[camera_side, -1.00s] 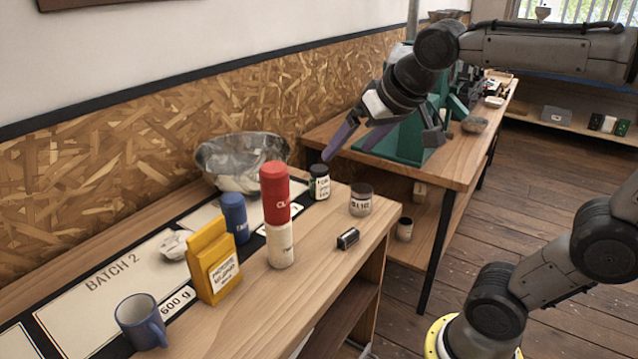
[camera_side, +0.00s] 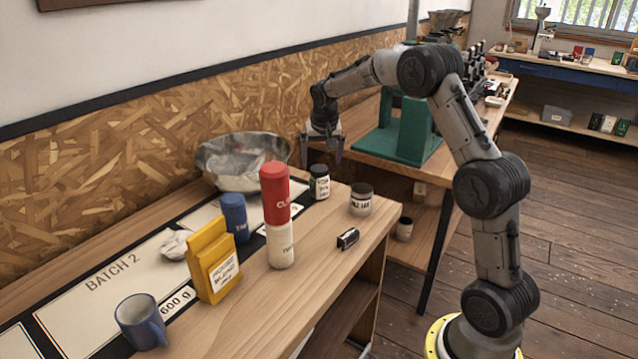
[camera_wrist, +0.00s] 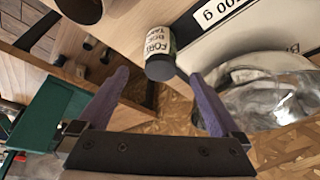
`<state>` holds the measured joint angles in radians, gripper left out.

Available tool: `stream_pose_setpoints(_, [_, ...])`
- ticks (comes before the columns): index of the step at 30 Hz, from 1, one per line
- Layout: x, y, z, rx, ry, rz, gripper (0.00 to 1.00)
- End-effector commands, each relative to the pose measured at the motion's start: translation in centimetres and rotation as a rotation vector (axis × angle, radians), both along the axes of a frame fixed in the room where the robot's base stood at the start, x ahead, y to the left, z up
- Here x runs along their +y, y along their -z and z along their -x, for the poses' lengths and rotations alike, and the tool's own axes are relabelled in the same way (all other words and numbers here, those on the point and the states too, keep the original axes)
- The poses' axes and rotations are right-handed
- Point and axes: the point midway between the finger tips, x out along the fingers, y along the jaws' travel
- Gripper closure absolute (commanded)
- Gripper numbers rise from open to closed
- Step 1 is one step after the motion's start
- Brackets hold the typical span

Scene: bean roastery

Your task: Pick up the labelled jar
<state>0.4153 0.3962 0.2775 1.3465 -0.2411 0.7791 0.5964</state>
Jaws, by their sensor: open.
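The labelled jar (camera_side: 320,187) has a dark lid and a white label with dark print. It stands upright near the far end of the bench, just right of the metal bowl. In the wrist view, the jar (camera_wrist: 160,45) appears between the two purple fingers, toward their tips. My gripper (camera_side: 322,158) points down above or just behind the jar; the exact gap is unclear. In the wrist view, my gripper (camera_wrist: 159,77) has its fingers wide apart with nothing held.
The metal bowl (camera_side: 238,165) is close on the left. A red-and-white bottle (camera_side: 277,215), a blue container (camera_side: 234,217), a yellow packet (camera_side: 212,260), a mug (camera_side: 141,322) and a small dark cylinder (camera_side: 348,239) stand or lie nearer. A green machine (camera_side: 405,135) occupies the table behind.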

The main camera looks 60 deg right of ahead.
Motion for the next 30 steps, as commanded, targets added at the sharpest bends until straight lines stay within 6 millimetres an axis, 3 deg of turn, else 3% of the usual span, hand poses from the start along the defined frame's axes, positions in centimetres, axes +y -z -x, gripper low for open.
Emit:
stream_pose_setpoints(7, [-1.3,4.5,-1.1,0.005,-0.001,-0.001,0.00])
stream_pose_setpoints(17, [-2.0,6.9,-1.8,0.002,-0.002,-0.001,0.00])
stream_pose_setpoints(24, [-2.8,10.1,-2.5,0.002,-0.001,-0.001,0.00])
stream_pose_setpoints(30, [-3.1,11.0,-2.8,0.000,-0.001,0.000,0.00])
